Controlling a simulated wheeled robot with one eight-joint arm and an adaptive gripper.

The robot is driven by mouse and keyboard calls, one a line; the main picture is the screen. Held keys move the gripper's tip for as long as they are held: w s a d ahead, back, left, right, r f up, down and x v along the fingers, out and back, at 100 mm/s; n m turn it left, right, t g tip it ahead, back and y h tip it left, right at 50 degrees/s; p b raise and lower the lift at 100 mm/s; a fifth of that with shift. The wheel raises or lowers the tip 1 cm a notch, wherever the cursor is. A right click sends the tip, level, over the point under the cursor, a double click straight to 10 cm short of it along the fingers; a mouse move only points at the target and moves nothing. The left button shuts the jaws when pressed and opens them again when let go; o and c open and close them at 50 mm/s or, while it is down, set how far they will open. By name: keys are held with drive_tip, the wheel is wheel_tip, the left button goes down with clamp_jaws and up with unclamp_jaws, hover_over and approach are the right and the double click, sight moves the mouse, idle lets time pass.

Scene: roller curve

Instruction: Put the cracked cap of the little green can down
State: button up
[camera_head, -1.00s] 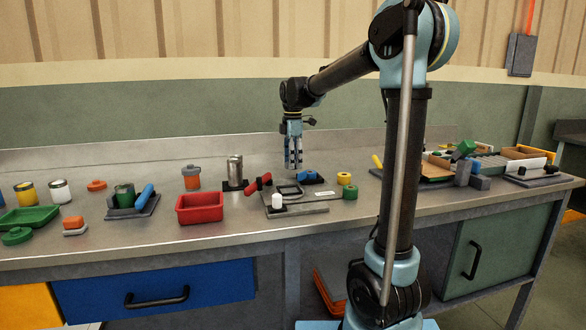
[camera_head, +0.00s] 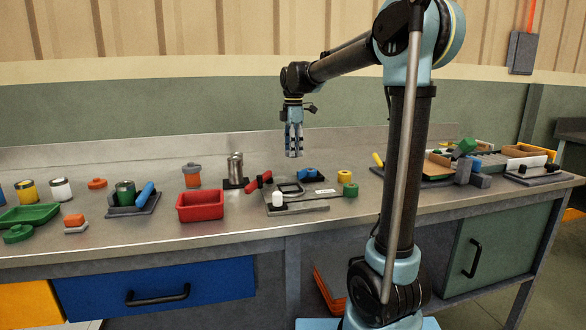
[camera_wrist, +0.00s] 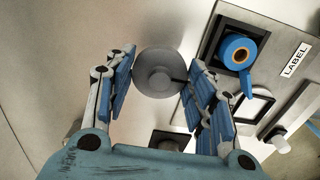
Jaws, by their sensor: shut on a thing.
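My gripper (camera_head: 293,153) hangs in the air above the back middle of the bench. In the wrist view my gripper (camera_wrist: 158,80) is shut on a round grey cap (camera_wrist: 155,72) with a raised centre knob. A dark line, like a crack, runs from the knob to the cap's right edge. The cap is too small to make out clearly in the head view. The little green can (camera_head: 125,193) stands at the left in a dark holder with a blue handle beside it. Its top looks dark and uncovered.
A red tray (camera_head: 200,207) stands left of the middle. A steel cylinder (camera_head: 235,168) stands on a dark base behind it. A labelled plate (camera_head: 325,191) carries a blue part (camera_wrist: 240,52). Bare bench lies in front of the red tray.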

sight(294, 171)
drive_tip(key=shift+f, duration=3.1)
drive_tip(key=o, duration=0.8)
